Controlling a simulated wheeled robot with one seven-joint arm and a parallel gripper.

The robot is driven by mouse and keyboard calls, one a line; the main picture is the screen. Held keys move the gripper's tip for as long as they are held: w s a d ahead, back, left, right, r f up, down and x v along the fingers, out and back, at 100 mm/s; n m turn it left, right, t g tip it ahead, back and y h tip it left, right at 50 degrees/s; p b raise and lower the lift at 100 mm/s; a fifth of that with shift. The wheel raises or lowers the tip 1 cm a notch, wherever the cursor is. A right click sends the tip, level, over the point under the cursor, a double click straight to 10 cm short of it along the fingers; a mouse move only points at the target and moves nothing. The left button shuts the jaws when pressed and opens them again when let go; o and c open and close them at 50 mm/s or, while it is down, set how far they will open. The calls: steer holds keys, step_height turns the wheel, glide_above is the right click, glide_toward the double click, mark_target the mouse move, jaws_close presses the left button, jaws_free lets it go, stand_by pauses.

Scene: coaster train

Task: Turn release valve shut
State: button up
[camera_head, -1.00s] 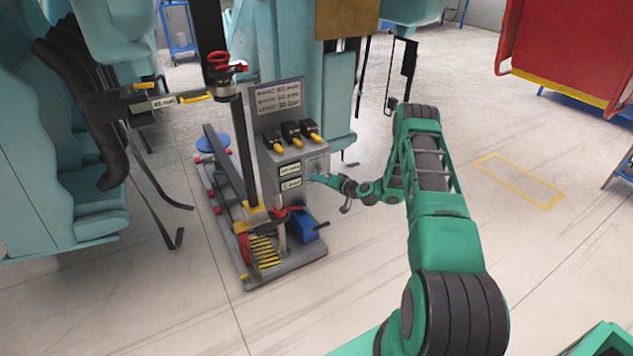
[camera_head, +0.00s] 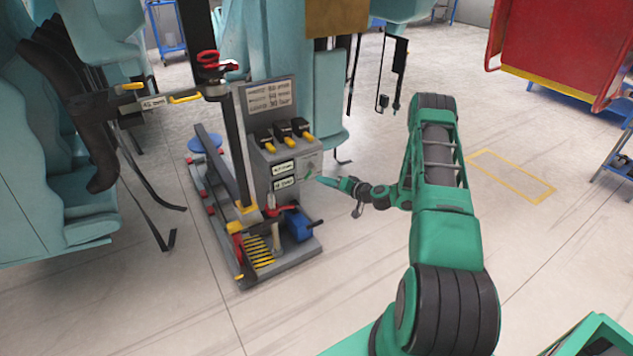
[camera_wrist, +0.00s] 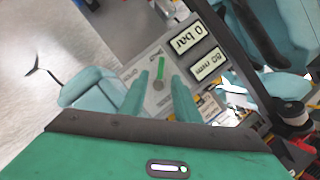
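The release valve appears to be the small green lever on a round knob (camera_wrist: 159,72) on the grey panel of the pump stand. In the wrist view it points away from me, slightly tilted, beyond my fingertips. In the head view a small green mark (camera_head: 309,175) shows there on the panel's right part. My gripper (camera_wrist: 157,92) is open, its two teal fingers apart with nothing between them. The lever shows in the gap, apart from the fingers. In the head view my gripper (camera_head: 319,180) is just right of the panel.
The pump stand (camera_head: 264,160) has several yellow-tipped levers, a red lever (camera_head: 279,210) and a blue part (camera_head: 298,224) low down. Teal train seats (camera_head: 60,130) are at left.

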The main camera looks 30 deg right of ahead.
steer(key=shift+v, duration=1.1)
steer(key=shift+a, duration=0.1)
steer(key=s+a+r+n+g+h, duration=0.1)
steer(key=s+a+r+n+g, duration=0.3)
steer(key=s+r, duration=0.45)
steer(key=s+a+r+n+g, duration=0.1)
steer(key=s+a+r+g, duration=0.3)
steer(key=r, duration=0.7)
steer(key=s+r+m+g+h, duration=0.1)
steer(key=s+r, duration=0.3)
steer(key=s, duration=0.8)
steer(key=s+a+r+m+g+h, duration=0.1)
steer(key=s+r, duration=0.4)
steer(key=s, duration=0.7)
steer(key=s+a+r+m+g+h, duration=0.1)
steer(key=s+r+m+g, duration=0.2)
steer(key=s, duration=0.9)
steer(key=shift+r+g, duration=0.6)
steer(key=shift+r, duration=0.15)
steer(key=shift+s+a, duration=0.1)
steer(key=shift+a, duration=0.05)
